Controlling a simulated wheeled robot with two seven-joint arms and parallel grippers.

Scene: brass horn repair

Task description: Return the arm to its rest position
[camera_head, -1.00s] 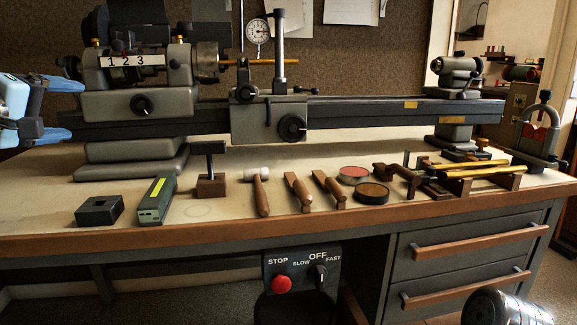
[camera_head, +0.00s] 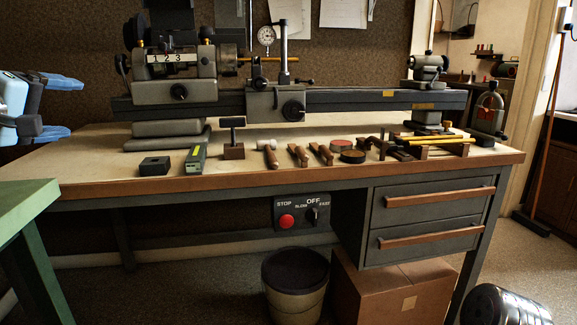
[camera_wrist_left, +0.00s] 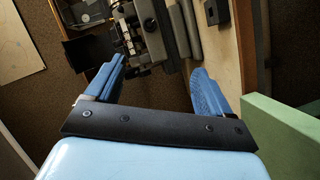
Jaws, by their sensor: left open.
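My left gripper (camera_head: 62,106) is at the far left edge of the head view, with its blue fingers apart and nothing between them. It hangs in the air left of the lathe and above the level of the bench top. In the left wrist view its two blue fingers (camera_wrist_left: 165,80) are spread, with the lathe beyond them. My right gripper does not show clearly; only a dark ribbed cylinder shows at the bottom right of the head view.
The wooden-edged bench (camera_head: 290,183) carries the lathe (camera_head: 345,104) and several hand tools. A green table (camera_head: 28,205) stands at the lower left, below my left gripper. A bin (camera_head: 296,285) and a cardboard box (camera_head: 400,292) stand on the floor under the bench.

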